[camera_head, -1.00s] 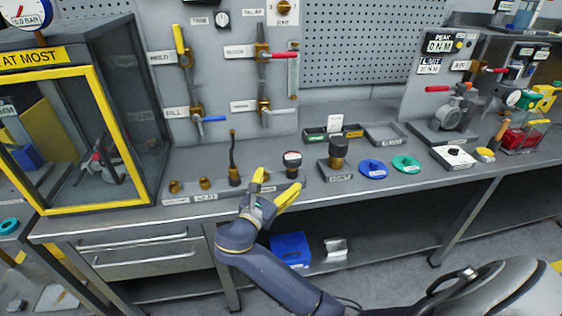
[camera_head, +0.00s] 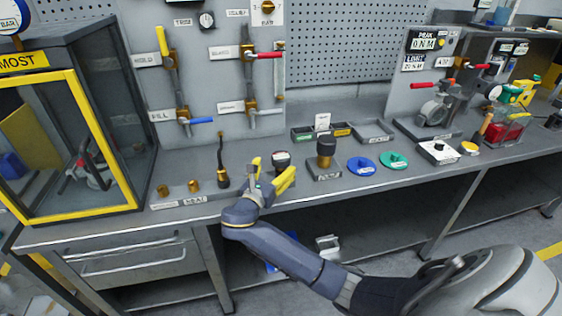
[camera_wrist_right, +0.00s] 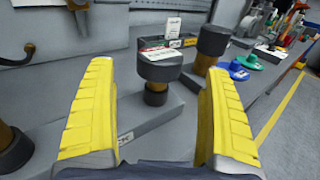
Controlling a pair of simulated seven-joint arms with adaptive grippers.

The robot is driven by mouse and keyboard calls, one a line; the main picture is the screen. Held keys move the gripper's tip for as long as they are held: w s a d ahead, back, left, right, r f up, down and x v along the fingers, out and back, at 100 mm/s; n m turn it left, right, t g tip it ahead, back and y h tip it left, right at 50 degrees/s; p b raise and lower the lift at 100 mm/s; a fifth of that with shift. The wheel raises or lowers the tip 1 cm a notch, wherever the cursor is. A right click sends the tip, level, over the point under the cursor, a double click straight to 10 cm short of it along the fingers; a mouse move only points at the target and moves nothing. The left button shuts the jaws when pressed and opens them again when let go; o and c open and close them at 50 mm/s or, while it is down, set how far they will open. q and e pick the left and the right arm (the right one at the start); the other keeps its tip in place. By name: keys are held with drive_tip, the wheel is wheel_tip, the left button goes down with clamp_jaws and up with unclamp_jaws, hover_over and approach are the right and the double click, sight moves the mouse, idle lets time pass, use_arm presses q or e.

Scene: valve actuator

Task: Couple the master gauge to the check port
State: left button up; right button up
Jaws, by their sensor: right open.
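A short dark round gauge with a pale top (camera_head: 281,158), which looks like the master gauge, stands upright at the right end of a low fitting rail. In the wrist view the same gauge (camera_wrist_right: 158,68) stands between the two yellow fingers, apart from both. My right gripper (camera_head: 271,172) is open and empty just in front of it. Brass fittings (camera_head: 194,186) stand on the rail's left part, beside a dark upright hose (camera_head: 221,165). I cannot read which fitting is the check port. My left gripper is out of view.
A dark-capped brass cylinder (camera_head: 326,152) stands on a block close right of the gauge. Blue (camera_head: 361,166) and green (camera_head: 393,160) discs lie farther right. A yellow-framed cabinet (camera_head: 75,150) stands at the left. A valve panel (camera_head: 215,90) rises behind the rail.

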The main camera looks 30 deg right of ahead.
sight(281, 155)
drive_tip(key=shift+x, duration=2.95)
drive_tip(key=shift+r, duration=0.2)
drive_tip(key=shift+c, duration=0.2)
drive_tip(key=c, duration=1.6)
drive_tip(key=shift+o, duration=0.2)
drive_tip(key=shift+r, duration=0.15)
